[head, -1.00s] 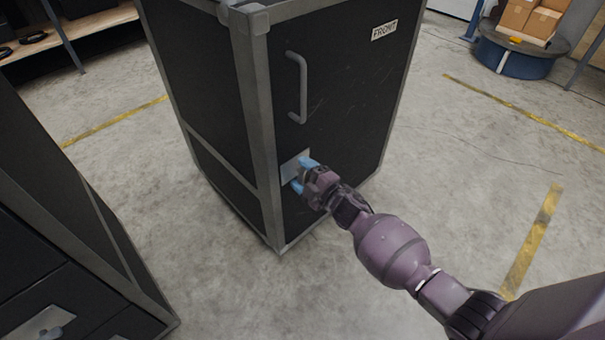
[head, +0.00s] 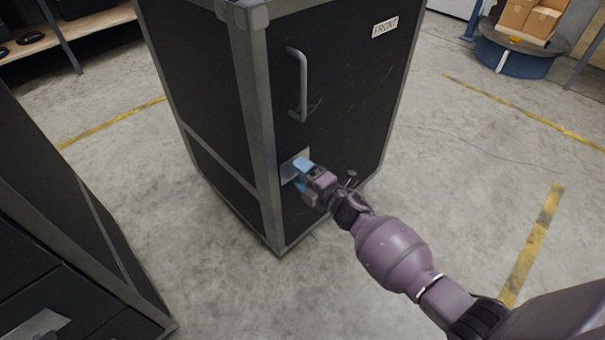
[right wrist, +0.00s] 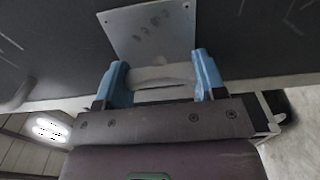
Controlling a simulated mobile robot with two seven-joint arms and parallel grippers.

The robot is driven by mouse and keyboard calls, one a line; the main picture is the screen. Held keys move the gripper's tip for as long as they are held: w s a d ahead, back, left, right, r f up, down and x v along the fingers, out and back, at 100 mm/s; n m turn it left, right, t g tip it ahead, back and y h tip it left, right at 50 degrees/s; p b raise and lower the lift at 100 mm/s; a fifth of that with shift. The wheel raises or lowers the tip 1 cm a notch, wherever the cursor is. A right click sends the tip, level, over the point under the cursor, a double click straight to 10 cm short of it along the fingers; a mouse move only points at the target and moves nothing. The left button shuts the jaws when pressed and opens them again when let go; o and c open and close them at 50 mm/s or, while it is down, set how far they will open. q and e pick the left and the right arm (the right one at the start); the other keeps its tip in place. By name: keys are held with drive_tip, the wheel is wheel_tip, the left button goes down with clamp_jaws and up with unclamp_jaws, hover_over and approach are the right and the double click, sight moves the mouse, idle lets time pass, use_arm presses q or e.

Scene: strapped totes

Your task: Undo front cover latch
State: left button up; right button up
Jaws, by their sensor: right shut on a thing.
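The black case (head: 215,100) stands upright with its front cover (head: 350,85) facing right, marked by a FRONT label (head: 385,27). The latch's metal plate (head: 288,172) is low on the cover's left side, and shows large in the right wrist view (right wrist: 150,32). My right gripper (head: 300,173) is at this plate, and its blue fingertips are shut on the grey latch handle (right wrist: 160,80), one on each side. In the head view the gripper hides the handle. The cover lies flush with the case frame. My left gripper is not in view.
A grey bar handle (head: 299,85) stands out from the cover above the latch. Another black case (head: 50,220) is close at the lower left. A blue round stand with boxes (head: 512,55) is at the back right. The floor (head: 430,165) right of the case is clear.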

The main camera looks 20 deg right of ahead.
drive_tip(key=o, duration=0.9)
drive_tip(key=shift+s, duration=0.15)
drive_tip(key=shift+s+d, duration=0.15)
drive_tip(key=shift+s, duration=0.1)
use_arm(q)
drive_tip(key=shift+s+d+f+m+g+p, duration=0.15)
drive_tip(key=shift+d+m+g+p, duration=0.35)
drive_tip(key=shift+p, duration=0.75)
use_arm(e)
drive_tip(key=shift+v, duration=5)
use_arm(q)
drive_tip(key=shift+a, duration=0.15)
